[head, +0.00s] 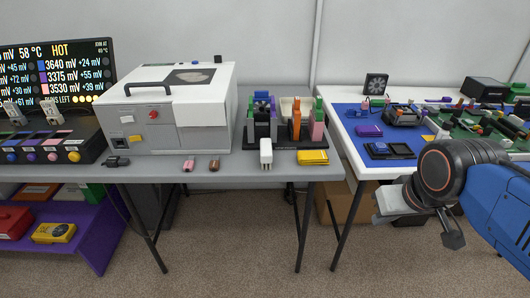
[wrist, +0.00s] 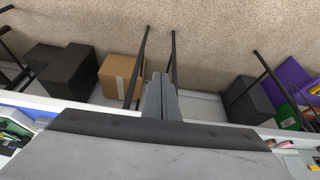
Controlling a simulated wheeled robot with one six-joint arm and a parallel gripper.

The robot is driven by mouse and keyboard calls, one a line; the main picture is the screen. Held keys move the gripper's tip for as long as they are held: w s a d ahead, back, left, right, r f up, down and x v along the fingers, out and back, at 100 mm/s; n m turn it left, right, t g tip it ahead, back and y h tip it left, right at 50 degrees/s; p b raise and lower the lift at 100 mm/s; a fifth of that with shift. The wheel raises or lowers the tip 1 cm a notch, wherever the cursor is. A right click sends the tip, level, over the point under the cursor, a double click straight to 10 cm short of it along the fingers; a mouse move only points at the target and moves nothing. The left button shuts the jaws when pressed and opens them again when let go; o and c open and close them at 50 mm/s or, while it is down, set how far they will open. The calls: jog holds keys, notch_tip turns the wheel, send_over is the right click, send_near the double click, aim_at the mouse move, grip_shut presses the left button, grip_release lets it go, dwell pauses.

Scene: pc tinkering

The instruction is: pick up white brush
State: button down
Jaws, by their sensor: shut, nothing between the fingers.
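A small white block-like item (head: 265,152), which looks like the white brush, stands near the front edge of the grey table (head: 235,168), in front of the colourful holder. I cannot make out bristles on it. My gripper (head: 384,205) is well to the right of it, below the level of the blue-matted table and in front of that table's edge. In the wrist view my gripper (wrist: 161,80) shows its fingers together, with nothing between them. The brush is not clearly visible in the wrist view.
A yellow item (head: 313,157) lies right of the white item. The colourful holder (head: 262,125) stands behind it. A large white machine (head: 180,110) is at left. A second table with a blue mat (head: 350,122) carries electronics. A cardboard box (wrist: 121,76) sits below.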

jog(key=c, duration=1.9)
grip_release()
jog(key=shift+w+r, duration=0.1)
jog(key=o, duration=1.5)
jog(key=w+r, duration=0.1)
jog(key=w+a+r+n, duration=0.1)
jog(key=r, duration=0.1)
jog(key=w+a+r+n, duration=0.1)
jog(key=shift+w+r+g, duration=0.2)
jog(key=shift+w+g, duration=0.15)
jog(key=shift+g, duration=0.05)
jog(key=shift+o, duration=1)
jog(key=w+a+r+n+g, duration=0.1)
jog(key=w+a+r+n, duration=0.5)
jog(key=w+r, duration=0.3)
jog(key=shift+w+a+n+g+y, duration=0.3)
jog(key=shift+a, duration=0.2)
jog(key=w+a+r+n+g, duration=0.1)
jog(key=w+a+r+n, duration=0.4)
jog(key=w+a, duration=0.25)
jog(key=n+g, duration=0.1)
jog(key=n, duration=0.3)
send_over(266, 146)
notch_tip(266, 146, down, 10)
jog(key=shift+a+r, duration=0.15)
jog(key=shift+f, duration=2.85)
